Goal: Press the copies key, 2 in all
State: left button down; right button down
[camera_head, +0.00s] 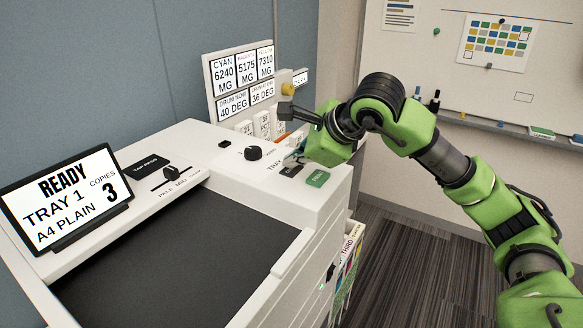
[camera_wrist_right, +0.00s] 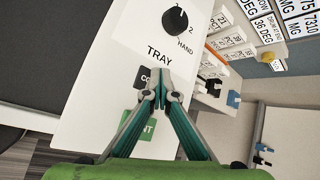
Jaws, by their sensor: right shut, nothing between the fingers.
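The dark copies key (camera_head: 290,170) sits on the white printer's top panel beside the green print key (camera_head: 318,178). In the right wrist view the copies key (camera_wrist_right: 144,76) shows only its first letters; my fingers hide the rest. My right gripper (camera_wrist_right: 161,84) is shut and empty, its tips over the key's edge in that view. In the head view the right gripper (camera_head: 298,155) is just behind the key; whether it touches cannot be told. The display (camera_head: 66,199) reads READY, TRAY 1, A4 PLAIN, COPIES 3. My left gripper is out of view.
A black tray knob (camera_head: 253,153) stands left of the keys, and a slider (camera_head: 171,173) lies farther left. Upright label panels (camera_head: 239,77) with a yellow knob (camera_head: 288,89) rise behind. The dark lid (camera_head: 180,265) fills the front. Open floor lies to the right.

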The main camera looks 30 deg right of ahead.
aim_at(294, 171)
jog(key=shift+r+p, duration=0.6)
jog(key=shift+r, duration=0.2)
jog(key=shift+r+p, duration=1.9)
jog(key=shift+r, duration=0.7)
jog(key=shift+f, duration=0.1)
